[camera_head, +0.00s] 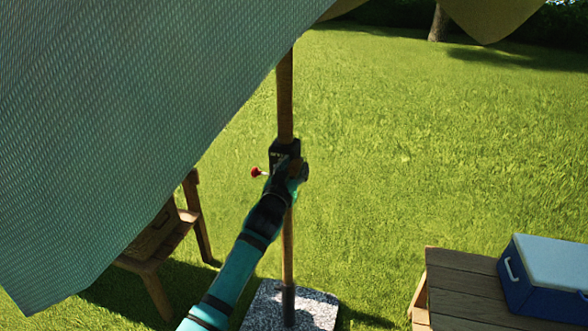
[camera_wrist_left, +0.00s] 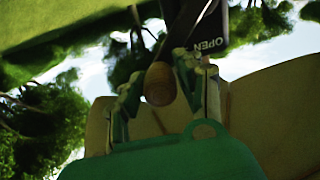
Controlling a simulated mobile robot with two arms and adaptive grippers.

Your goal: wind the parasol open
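The parasol's grey-teal canopy (camera_head: 130,120) hangs low across the left of the head view. Its wooden pole (camera_head: 285,95) stands upright in the middle. A black crank housing (camera_head: 284,150) sits on the pole, with a red knob (camera_head: 256,172) sticking out to its left. My left gripper (camera_head: 292,172) is at the housing, its fingertips hidden there. In the left wrist view, its fingers (camera_wrist_left: 158,84) stand on either side of a round brown thing (camera_wrist_left: 159,85); I cannot tell whether they touch it. The housing, marked OPEN (camera_wrist_left: 208,45), is just beyond. My right gripper is not in view.
A speckled stone base (camera_head: 315,308) holds the pole's foot. A wooden chair (camera_head: 160,245) stands at left, partly behind the canopy. A wooden table (camera_head: 465,290) with a blue and white cooler (camera_head: 548,275) is at lower right. Open grass lies behind the pole.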

